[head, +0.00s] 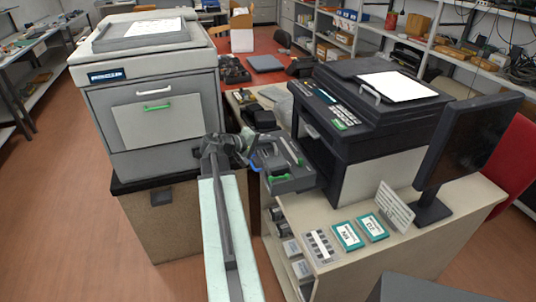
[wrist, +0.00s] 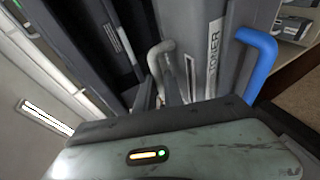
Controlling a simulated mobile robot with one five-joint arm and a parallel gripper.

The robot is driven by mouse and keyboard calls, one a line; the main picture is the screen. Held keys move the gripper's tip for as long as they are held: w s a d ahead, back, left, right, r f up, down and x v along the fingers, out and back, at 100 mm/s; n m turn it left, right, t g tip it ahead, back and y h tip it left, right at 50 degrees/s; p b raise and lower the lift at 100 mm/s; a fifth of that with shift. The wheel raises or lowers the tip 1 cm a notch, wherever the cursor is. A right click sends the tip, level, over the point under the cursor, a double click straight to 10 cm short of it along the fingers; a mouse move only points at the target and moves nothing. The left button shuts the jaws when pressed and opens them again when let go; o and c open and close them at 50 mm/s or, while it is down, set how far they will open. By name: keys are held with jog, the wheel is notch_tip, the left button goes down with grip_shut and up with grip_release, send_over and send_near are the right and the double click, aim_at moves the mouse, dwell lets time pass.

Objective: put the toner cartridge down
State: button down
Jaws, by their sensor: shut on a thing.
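My gripper (wrist: 172,92) is shut on a pale grey handle (wrist: 160,62) in the wrist view. This handle belongs to a dark grey toner cartridge (wrist: 190,25), which stands close in front of the jaws. A label strip reading TONER (wrist: 213,55) is on the grey body to the right of the handle. A blue handle (wrist: 262,55) stands farther right. In the head view my gripper (head: 238,146) is at the left end of a grey unit with green parts (head: 290,184) in front of the right printer. Whether the held cartridge touches a support below is hidden.
A large light printer (head: 150,135) stands on a cabinet at left. A dark printer (head: 375,125) stands at right. The counter (head: 370,262) holds small boxes (head: 347,236), a card stand (head: 394,208) and a monitor (head: 470,140). Open floor (head: 60,200) lies at left.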

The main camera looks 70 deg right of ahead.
aim_at(270, 149)
notch_tip(270, 149, down, 4)
jog(key=b, duration=0.2)
jog(key=shift+r+b, duration=0.25)
jog(key=shift+b, duration=0.15)
jog(key=shift+r, duration=0.15)
jog(key=c, duration=1.5)
grip_release()
jog(key=shift+o, duration=0.2)
jog(key=shift+r, duration=0.1)
jog(key=p+v, duration=0.4)
jog(key=v, duration=0.8)
